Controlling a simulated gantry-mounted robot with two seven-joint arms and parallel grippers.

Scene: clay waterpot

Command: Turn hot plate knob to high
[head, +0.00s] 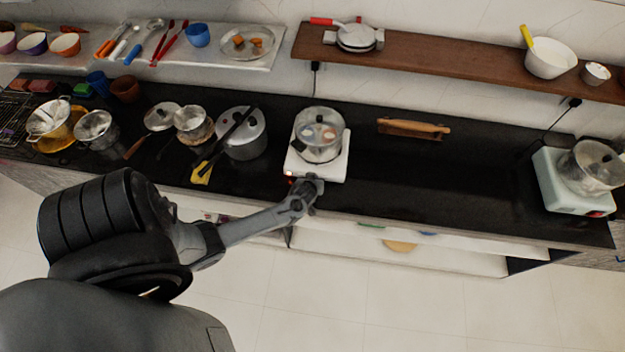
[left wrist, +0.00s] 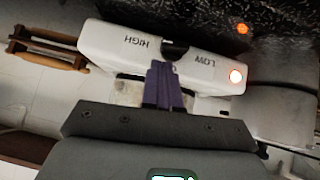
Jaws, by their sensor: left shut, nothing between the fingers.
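The white hot plate (head: 336,168) stands near the counter's front edge with a glass-lidded pot (head: 319,135) on it. In the left wrist view, its front face (left wrist: 115,45) shows the labels HIGH and LOW upside down, and an orange-red light (left wrist: 236,76) glows at the LOW end. My left gripper (head: 313,184) is at this front face. Its fingers (left wrist: 162,68) are shut and empty, with their tips between the two labels. The knob is mostly hidden behind them; a small dark part shows beside the tips. I cannot tell whether they touch it. My right gripper is not in view.
A pressure cooker (head: 243,134) and several pots stand left of the hot plate. A rolling pin (head: 414,128) lies to its right, with clear counter around it. A second, pale green hot plate (head: 559,184) with a pot is at the far right. A wooden shelf (head: 450,55) hangs above.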

